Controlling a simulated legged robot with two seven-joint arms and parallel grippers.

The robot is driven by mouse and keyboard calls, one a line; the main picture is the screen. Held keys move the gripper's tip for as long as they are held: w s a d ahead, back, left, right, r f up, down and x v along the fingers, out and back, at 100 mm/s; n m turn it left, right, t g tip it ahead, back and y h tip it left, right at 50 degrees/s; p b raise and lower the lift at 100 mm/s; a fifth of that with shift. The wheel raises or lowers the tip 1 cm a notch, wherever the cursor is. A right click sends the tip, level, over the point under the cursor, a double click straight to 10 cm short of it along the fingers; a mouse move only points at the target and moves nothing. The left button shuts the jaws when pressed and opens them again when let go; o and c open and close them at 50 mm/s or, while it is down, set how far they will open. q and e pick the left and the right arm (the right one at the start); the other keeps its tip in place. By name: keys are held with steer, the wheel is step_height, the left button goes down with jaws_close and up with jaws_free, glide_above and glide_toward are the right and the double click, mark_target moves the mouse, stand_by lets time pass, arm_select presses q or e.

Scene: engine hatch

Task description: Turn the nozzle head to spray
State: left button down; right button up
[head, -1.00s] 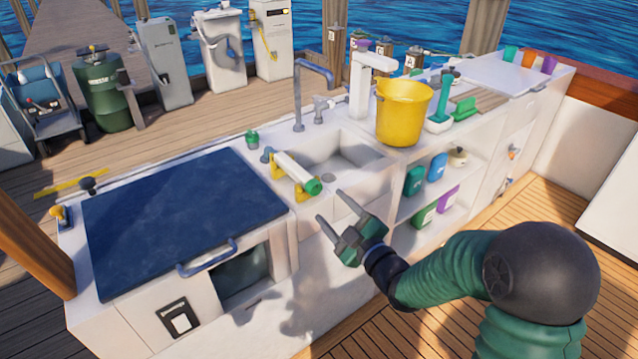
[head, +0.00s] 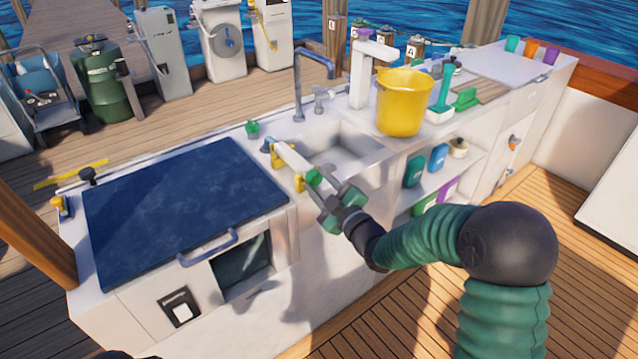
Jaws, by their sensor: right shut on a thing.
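The nozzle (head: 291,158) is a white cylinder lying across two yellow brackets at the left side of the sink. Its green head (head: 314,177) points toward the front edge of the counter. My right gripper (head: 318,184) reaches in from the right and is shut on the green head. The fingers and the gripper body partly hide the head, so its turn setting cannot be read.
The sink (head: 345,140) with a tall grey faucet (head: 298,90) lies behind the nozzle. A yellow bucket (head: 403,105) stands to the right on the counter. A dark blue hatch lid (head: 185,210) with a handle lies left. Shelves with bottles (head: 438,158) sit below the bucket.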

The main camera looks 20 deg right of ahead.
steer(key=shift+f, duration=0.1)
jaws_close()
steer(key=m+p, duration=0.3)
steer(key=shift+r+m, duration=0.25)
steer(key=shift+m, duration=0.05)
steer(key=m+g+p, duration=0.1)
steer(key=m+p, duration=0.3)
steer(key=m, duration=0.1)
steer(key=shift+r, duration=0.1)
steer(key=m+p, duration=0.4)
steer(key=shift+d+y, duration=0.2)
steer(key=shift+y, duration=0.1)
steer(key=shift+m+g+p, duration=0.3)
steer(key=shift+m+p, duration=0.8)
steer(key=shift+m, duration=0.1)
steer(key=shift+d+m+y+p, duration=0.1)
steer(key=shift+m+y+p, duration=0.3)
steer(key=shift+m+p, duration=0.4)
steer(key=shift+f, duration=0.2)
